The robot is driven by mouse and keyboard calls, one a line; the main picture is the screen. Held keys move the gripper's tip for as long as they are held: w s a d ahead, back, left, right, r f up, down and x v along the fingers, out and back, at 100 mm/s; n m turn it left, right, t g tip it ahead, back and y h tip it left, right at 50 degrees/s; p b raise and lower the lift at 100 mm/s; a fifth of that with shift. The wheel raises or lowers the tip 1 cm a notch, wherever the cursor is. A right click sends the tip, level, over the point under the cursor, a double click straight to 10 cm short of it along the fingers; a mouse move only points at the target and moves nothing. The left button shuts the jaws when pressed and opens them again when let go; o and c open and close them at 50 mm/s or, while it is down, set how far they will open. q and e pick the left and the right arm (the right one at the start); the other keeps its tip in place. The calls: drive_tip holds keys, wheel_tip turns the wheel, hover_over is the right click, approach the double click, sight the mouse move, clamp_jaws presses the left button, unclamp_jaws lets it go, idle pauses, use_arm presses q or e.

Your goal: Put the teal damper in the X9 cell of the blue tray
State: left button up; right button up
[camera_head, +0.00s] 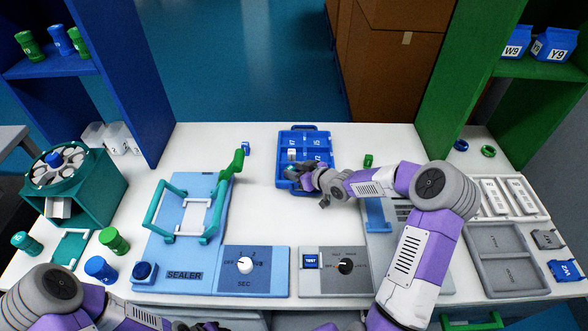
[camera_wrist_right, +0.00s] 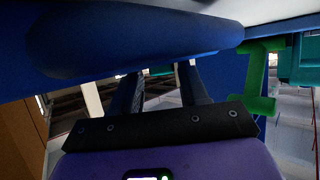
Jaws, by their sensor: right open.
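The blue tray (camera_head: 305,130) lies on the white table at the back middle, with white lettering in its cells. The X9 label cannot be read. My left gripper (camera_head: 195,326) is barely in view at the bottom edge.
A sealer (camera_head: 185,274) with a teal frame and green handle (camera_head: 232,165) stands left of the tray. A grey test station (camera_head: 335,264) is in front. Grey trays (camera_head: 508,258) lie at right. Blue and green shelves flank the table. Bare table lies between tray and sealer.

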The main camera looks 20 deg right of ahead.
drive_tip(key=p+v, duration=0.3)
drive_tip(key=v, duration=0.7)
drive_tip(key=shift+d+r, duration=0.1)
drive_tip(key=shift+r, duration=0.05)
drive_tip(key=shift+s+d+r, duration=0.1)
drive_tip(key=shift+s, duration=0.3)
